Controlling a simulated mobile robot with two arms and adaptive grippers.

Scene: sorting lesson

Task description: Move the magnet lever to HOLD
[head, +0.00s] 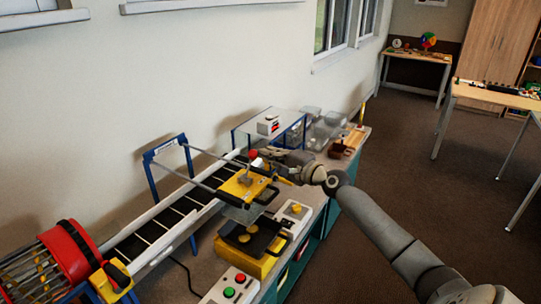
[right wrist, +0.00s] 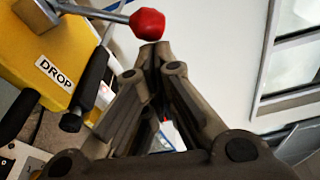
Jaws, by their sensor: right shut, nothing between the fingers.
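The magnet lever has a metal shaft and a red ball knob (head: 253,154); the knob (right wrist: 147,24) also shows in the right wrist view. It is mounted on a yellow housing (head: 243,184) over the conveyor's end. The housing (right wrist: 62,48) carries a DROP label (right wrist: 54,74) on the side near the lever; no HOLD label is readable. My right gripper (head: 265,153) is shut and empty, its fingertips (right wrist: 154,52) right beside the knob. I cannot tell whether they touch it. My left gripper is out of view.
A conveyor belt (head: 160,225) runs from a red drum (head: 68,256) to the housing. Below stand a yellow box with a black tray (head: 250,238) and a control box with green and red buttons (head: 230,287). Clear bins (head: 325,128) stand behind. Open floor lies to the right.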

